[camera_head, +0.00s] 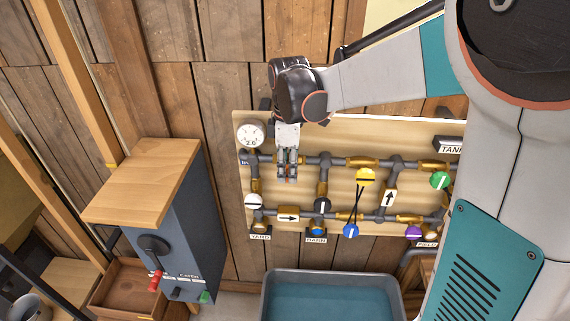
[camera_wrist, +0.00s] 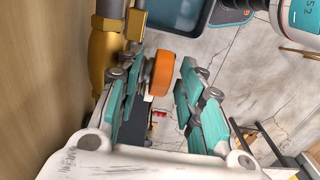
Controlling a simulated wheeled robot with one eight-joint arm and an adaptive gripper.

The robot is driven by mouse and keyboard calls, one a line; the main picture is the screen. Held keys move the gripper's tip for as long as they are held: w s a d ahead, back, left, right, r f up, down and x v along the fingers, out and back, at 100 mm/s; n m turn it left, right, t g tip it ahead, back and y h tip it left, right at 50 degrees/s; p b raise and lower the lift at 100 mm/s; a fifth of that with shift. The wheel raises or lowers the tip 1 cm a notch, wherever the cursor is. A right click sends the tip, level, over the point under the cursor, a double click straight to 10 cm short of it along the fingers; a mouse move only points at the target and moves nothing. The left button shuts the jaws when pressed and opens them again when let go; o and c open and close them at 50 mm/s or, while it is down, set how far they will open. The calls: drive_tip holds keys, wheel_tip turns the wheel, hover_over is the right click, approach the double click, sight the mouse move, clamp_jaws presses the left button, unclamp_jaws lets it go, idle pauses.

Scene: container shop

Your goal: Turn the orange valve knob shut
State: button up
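The orange valve knob (camera_wrist: 163,73) shows in the wrist view as a thick disc, seen edge-on beside brass pipe fittings (camera_wrist: 106,45). My gripper (camera_wrist: 161,62) has its two fingers apart, one on each side of the knob. A gap shows between the knob and the right finger; the left finger is very close to it, and I cannot tell if they touch. In the head view my gripper (camera_head: 288,177) points down in front of the upper pipe, left of the yellow knob (camera_head: 366,178).
The pipe board (camera_head: 345,130) carries a gauge (camera_head: 251,134) and white (camera_head: 253,202), black (camera_head: 322,206), blue (camera_head: 351,231), purple (camera_head: 413,233) and green (camera_head: 439,180) knobs. A water trough (camera_head: 330,278) stands below. A grey cabinet (camera_head: 185,235) with a red-handled lever (camera_head: 155,278) stands left.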

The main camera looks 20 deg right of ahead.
drive_tip(key=shift+f, duration=0.25)
clamp_jaws()
